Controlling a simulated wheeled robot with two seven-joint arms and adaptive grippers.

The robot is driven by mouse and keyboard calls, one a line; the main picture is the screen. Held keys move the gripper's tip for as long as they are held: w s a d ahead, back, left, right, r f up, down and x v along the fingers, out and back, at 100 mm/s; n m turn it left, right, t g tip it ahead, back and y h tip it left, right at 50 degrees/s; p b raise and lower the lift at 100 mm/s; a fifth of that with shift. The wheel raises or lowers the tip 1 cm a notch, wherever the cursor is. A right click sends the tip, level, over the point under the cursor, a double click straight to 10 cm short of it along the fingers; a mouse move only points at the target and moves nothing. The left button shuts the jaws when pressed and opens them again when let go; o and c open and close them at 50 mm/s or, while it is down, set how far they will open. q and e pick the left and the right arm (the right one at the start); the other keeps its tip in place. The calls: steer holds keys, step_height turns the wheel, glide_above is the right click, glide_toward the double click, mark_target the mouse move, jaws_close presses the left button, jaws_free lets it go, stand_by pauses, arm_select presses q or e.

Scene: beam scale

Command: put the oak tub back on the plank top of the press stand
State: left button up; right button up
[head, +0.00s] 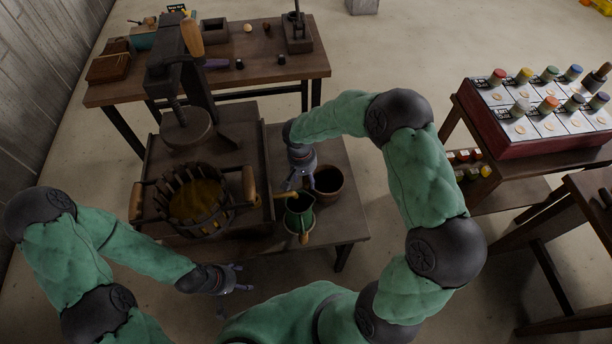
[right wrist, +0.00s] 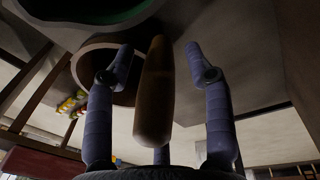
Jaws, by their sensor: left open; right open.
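The oak tub (head: 178,207) is a round slatted tub with golden-brown contents in the head view. It has a wooden handle on each side. It appears upright on the dark plank top of the press stand (head: 158,160), in front of the press screw; its base is hidden. My right gripper (head: 299,181) is open, to the right of the tub. In the right wrist view a brown wooden peg-like piece (right wrist: 154,95) shows between its open fingers; I cannot tell what it belongs to. My left gripper (head: 236,282) is open and empty, in front of the stand, below the tub.
A green jug (head: 299,222) and a brown pot (head: 329,183) stand close to my right gripper. The press screw and its wooden-gripped lever (head: 192,38) rise behind the tub. A workbench (head: 270,68) stands behind, and a red paint box (head: 545,138) at right.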

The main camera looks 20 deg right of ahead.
step_height(320, 180, up, 12)
steer(key=a+p, duration=0.1)
steer(key=p, duration=0.3)
steer(key=shift+a, duration=0.15)
